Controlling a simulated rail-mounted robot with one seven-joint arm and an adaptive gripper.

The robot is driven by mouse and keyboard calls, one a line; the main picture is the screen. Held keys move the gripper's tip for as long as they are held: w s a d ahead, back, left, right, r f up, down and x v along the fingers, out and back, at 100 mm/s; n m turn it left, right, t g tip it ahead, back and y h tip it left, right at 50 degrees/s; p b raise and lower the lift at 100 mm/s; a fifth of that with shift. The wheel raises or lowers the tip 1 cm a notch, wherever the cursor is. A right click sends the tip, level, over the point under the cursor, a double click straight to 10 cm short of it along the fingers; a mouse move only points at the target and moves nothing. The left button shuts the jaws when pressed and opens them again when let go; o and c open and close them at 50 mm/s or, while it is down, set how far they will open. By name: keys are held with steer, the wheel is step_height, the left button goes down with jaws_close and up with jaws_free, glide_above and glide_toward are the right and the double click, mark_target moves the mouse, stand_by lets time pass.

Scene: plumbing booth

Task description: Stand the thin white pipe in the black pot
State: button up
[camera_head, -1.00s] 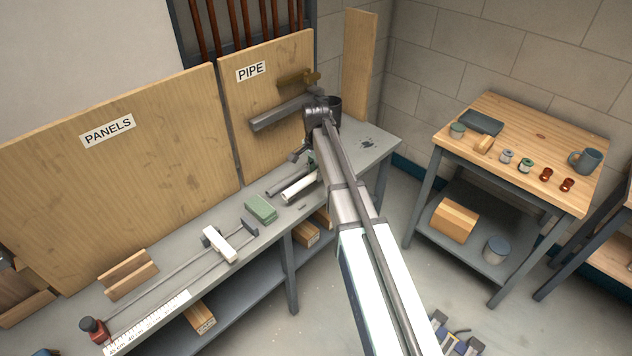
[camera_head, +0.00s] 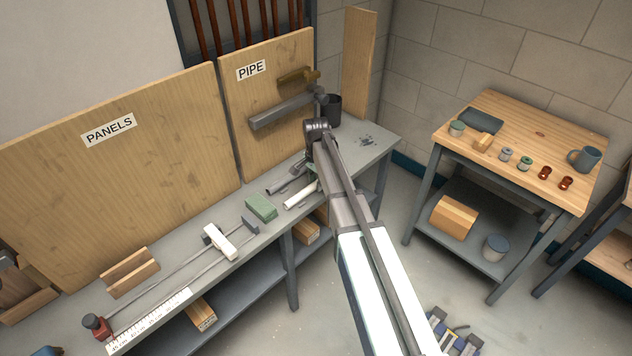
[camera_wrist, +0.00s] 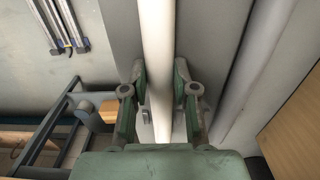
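The thin white pipe (camera_head: 300,195) lies on the grey bench, partly hidden behind my arm. In the wrist view the white pipe (camera_wrist: 157,45) runs from the top edge down between my fingers. My gripper (camera_wrist: 160,75) straddles it, one finger on each side, and looks open; firm contact is not visible. In the head view my gripper is low over the bench by the pipe and mostly hidden by my arm. The black pot (camera_head: 333,108) stands upright at the bench's far end, beyond my wrist.
A thicker grey pipe (camera_head: 284,184) lies left of the white one; a green block (camera_head: 261,207) and a bar clamp (camera_head: 220,243) lie nearer. A wooden table (camera_head: 530,160) stands apart at right.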

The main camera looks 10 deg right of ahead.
steer(key=o, duration=0.3)
steer(key=shift+o, duration=0.2)
steer(key=shift+r, duration=0.1)
step_height(320, 180, up, 12)
steer(key=b, duration=0.2)
stand_by(0.5)
